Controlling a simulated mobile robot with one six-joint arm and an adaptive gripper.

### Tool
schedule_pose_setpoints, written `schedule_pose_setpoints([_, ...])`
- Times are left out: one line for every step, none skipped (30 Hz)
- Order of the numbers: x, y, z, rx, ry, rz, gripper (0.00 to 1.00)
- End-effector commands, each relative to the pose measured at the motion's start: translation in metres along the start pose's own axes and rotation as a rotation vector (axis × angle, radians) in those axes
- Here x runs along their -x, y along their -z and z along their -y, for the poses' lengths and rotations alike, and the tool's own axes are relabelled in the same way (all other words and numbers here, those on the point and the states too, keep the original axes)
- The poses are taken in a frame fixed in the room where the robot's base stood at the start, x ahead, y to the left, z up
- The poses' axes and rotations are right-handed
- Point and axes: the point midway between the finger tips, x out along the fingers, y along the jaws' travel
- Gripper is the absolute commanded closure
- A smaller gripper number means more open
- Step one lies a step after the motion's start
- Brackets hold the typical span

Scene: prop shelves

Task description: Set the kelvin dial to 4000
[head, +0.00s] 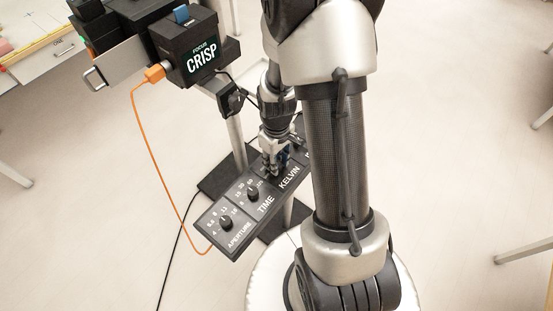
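A black control panel (247,224) with white lettering slants across the middle of the head view. Its aperture dial (226,223) and time dial (253,193) show clearly. The label KELVIN (289,178) shows further up the panel. My gripper (271,171) points down at the panel, just above that label, where the kelvin dial would sit. The kelvin dial and its numbers are hidden behind my gripper. I cannot tell whether the fingers touch or hold it. My arm covers the panel's right end.
A grey post (238,143) stands behind the panel. A drawer table (37,49) is at the far left. Floor to the left is open.

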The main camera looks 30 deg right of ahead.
Motion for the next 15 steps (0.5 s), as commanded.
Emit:
schedule_pose_setpoints([0.0001, 0.0002, -0.0001, 0.004, 0.0, -0.001, 0.98])
schedule_pose_setpoints([0.0001, 0.0002, -0.0001, 0.006, 0.0, -0.001, 0.98])
schedule_pose_setpoints([0.0001, 0.0002, -0.0001, 0.008, 0.0, -0.001, 0.98])
schedule_pose_setpoints([0.0001, 0.0002, -0.0001, 0.008, 0.0, -0.001, 0.98])
schedule_pose_setpoints([0.0001, 0.0002, -0.0001, 0.009, 0.0, -0.001, 0.98])
schedule_pose_setpoints([0.0001, 0.0002, -0.0001, 0.009, 0.0, -0.001, 0.98])
schedule_pose_setpoints([0.0001, 0.0003, -0.0001, 0.009, 0.0, -0.001, 0.98])
schedule_pose_setpoints([0.0001, 0.0002, -0.0001, 0.009, 0.0, -0.001, 0.98])
schedule_pose_setpoints([0.0001, 0.0003, -0.0001, 0.009, 0.0, -0.001, 0.98])
schedule_pose_setpoints([0.0001, 0.0003, -0.0001, 0.009, 0.0, -0.001, 0.98])
schedule_pose_setpoints([0.0001, 0.0003, -0.0001, 0.008, 0.0, -0.001, 0.98])
schedule_pose_setpoints([0.0001, 0.0003, -0.0001, 0.008, 0.0, -0.001, 0.98])
schedule_pose_setpoints([0.0001, 0.0003, -0.0001, 0.008, 0.0, -0.001, 0.98])
schedule_pose_setpoints([0.0001, 0.0003, -0.0001, 0.008, 0.0, -0.001, 0.72])
schedule_pose_setpoints([0.0001, 0.0003, -0.0001, 0.008, 0.0, -0.001, 0.7])
